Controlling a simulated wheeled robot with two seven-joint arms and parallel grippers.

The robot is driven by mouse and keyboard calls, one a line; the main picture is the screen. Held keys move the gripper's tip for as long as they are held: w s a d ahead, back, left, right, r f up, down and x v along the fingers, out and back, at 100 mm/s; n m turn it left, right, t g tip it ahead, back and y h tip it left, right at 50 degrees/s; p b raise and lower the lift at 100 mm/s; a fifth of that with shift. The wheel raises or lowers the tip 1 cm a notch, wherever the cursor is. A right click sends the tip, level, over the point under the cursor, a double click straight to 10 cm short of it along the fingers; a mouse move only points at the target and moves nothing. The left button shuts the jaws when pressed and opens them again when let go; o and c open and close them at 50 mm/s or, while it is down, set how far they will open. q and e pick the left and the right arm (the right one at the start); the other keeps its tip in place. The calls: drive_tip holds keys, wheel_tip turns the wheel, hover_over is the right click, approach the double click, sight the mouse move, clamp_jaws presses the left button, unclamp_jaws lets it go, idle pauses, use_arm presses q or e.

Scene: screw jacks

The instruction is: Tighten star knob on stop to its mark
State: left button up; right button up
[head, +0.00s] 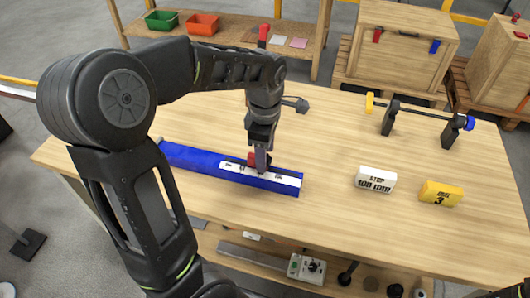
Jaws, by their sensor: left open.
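A long blue rail (215,171) lies on the wooden table, with a white marked scale strip (285,179) along its right part. A small red part (251,158) sits on the rail, probably the stop; my gripper covers much of it. The star knob and its mark cannot be made out. My left gripper (261,166) points down at the red part and is open around or right beside it; I cannot tell which. A white block reading "STOP 100 mm" (376,180) and a yellow block with a "3" (440,194) stand to the right. My right gripper is out of view.
A dark rod on two black stands (418,112), with yellow and blue ends, stands at the table's back right. A black-headed item (302,104) lies behind my gripper. Green (161,20) and orange (203,23) bins sit on a rear bench. The table's middle right (330,140) is clear.

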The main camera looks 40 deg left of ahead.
use_arm(q)
drive_tip(key=shift+f, duration=0.25)
clamp_jaws()
idle(0.4)
